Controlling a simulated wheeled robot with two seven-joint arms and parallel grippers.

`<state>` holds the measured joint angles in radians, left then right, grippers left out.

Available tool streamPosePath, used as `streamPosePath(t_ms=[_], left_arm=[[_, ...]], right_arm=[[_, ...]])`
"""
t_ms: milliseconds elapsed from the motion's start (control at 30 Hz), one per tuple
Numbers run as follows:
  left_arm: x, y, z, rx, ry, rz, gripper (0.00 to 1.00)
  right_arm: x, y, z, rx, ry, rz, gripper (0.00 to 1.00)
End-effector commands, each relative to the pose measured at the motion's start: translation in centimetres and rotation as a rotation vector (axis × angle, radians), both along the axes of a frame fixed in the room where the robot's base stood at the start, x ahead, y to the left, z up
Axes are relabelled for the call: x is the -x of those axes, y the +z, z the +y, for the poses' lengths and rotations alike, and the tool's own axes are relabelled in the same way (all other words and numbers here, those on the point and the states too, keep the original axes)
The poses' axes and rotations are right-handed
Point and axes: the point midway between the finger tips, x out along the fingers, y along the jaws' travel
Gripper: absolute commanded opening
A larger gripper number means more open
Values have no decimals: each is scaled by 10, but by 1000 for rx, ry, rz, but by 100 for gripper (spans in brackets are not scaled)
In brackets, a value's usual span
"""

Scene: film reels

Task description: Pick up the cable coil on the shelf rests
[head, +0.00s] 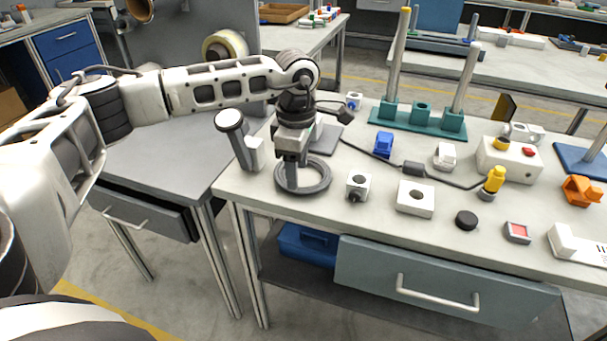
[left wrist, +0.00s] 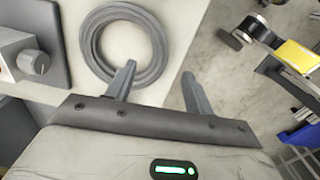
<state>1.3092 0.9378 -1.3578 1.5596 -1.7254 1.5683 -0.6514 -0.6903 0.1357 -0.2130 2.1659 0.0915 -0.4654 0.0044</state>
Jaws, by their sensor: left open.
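The cable coil (head: 303,189) is a dark grey ring lying flat on the light worktop near its left front corner. It also shows in the left wrist view (left wrist: 88,42), close to the worktop edge. My left gripper (head: 291,157) points down over the coil's rear-left part in the head view. In the left wrist view the left gripper (left wrist: 158,70) is open and empty. One finger overlaps the coil's lower rim in the picture; the other shows outside the ring, against the floor. I cannot tell whether a finger touches the coil. My right gripper is not in view.
A lower grey table (head: 165,155) adjoins at left.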

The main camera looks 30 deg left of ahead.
Motion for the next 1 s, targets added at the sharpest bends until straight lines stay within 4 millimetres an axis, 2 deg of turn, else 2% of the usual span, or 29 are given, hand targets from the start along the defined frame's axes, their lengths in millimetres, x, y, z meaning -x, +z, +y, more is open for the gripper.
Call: streamPosePath(t_ms=[200, 300, 567, 733, 1000], left_arm=[[3, -33, 1, -1, 1, 4, 53], [3, -42, 1, -1, 0, 3, 53], [3, -44, 1, 0, 0, 1, 53], [3, -44, 1, 1, 1, 2, 6], [2, -43, 1, 1, 1, 0, 4]], right_arm=[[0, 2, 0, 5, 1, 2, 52], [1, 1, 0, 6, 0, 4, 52], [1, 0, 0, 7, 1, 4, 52], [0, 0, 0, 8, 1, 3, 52], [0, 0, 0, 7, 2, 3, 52]])
